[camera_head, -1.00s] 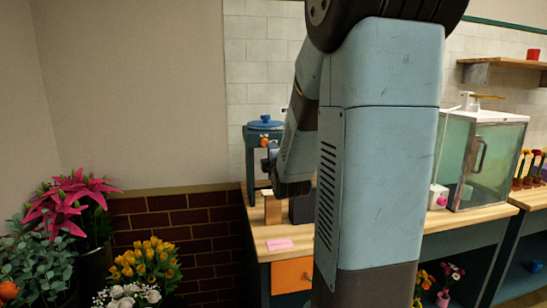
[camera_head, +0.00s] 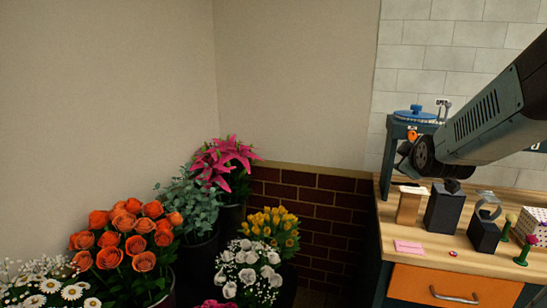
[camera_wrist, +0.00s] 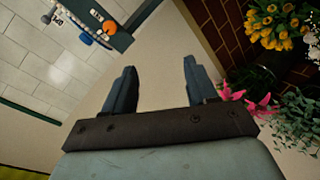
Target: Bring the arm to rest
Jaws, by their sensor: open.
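My gripper (camera_wrist: 158,88) is open and empty in the wrist view, its two blue-grey fingers apart with only wall and corner behind them. In the head view my arm (camera_head: 495,110) reaches in from the right edge, over the left part of the wooden workbench (camera_head: 395,262). The fingertips are hard to make out there, near the blue stand at the back of the bench.
Buckets of flowers stand at left: orange roses (camera_head: 130,232), white flowers (camera_head: 248,272), yellow tulips (camera_head: 272,228) and pink lilies (camera_head: 225,160). On the bench are a wooden block (camera_head: 410,205), dark blocks (camera_head: 444,210) and a pink note (camera_head: 408,247). An orange drawer (camera_head: 450,285) is below.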

